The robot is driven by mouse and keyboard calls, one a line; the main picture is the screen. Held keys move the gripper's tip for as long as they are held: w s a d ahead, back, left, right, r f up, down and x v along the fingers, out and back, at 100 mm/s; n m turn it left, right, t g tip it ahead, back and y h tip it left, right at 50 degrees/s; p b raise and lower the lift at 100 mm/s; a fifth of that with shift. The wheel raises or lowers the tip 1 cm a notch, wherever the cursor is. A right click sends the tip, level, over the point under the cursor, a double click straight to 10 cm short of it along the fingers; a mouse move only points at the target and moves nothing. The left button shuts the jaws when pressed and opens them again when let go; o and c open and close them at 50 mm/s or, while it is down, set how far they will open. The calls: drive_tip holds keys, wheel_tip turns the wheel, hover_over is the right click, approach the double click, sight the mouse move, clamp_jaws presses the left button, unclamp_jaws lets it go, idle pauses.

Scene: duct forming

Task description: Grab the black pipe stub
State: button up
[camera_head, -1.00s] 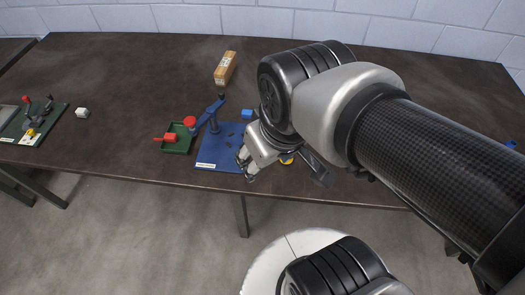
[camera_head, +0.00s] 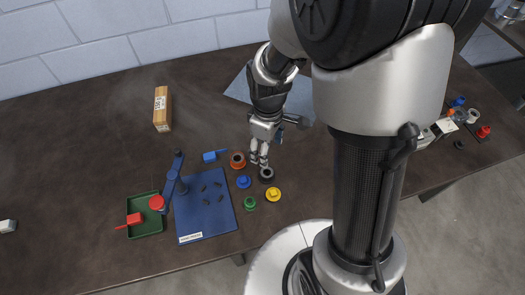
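The black pipe stub (camera_head: 267,176) is a short dark ring-shaped piece on the brown table, just right of the blue board. My gripper (camera_head: 259,163) hangs fingers-down close behind and slightly left of it. The two fingers show a narrow gap with nothing visible between them. I cannot tell whether a fingertip touches the stub.
Orange (camera_head: 238,160), blue (camera_head: 243,182), green (camera_head: 250,203) and yellow (camera_head: 273,194) pieces lie close around. The blue board (camera_head: 207,222) with a blue lever, a green tray (camera_head: 146,228) and a wooden block (camera_head: 162,109) are to the left.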

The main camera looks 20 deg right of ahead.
drive_tip(key=b, duration=0.3)
hover_over(267, 173)
wheel_tip(267, 173, down, 11)
drive_tip(key=shift+a, duration=0.15)
drive_tip(key=shift+w+d+f+b, duration=0.1)
drive_tip(key=shift+f+b, duration=0.5)
drive_tip(key=shift+f, duration=0.8)
drive_tip(key=shift+d+f+b, duration=0.1)
drive_tip(key=shift+f+b, duration=0.5)
drive_tip(key=shift+f, duration=0.75)
drive_tip(key=shift+r, duration=0.1)
drive_tip(key=c, duration=1.2)
drive_tip(key=shift+o, duration=0.2)
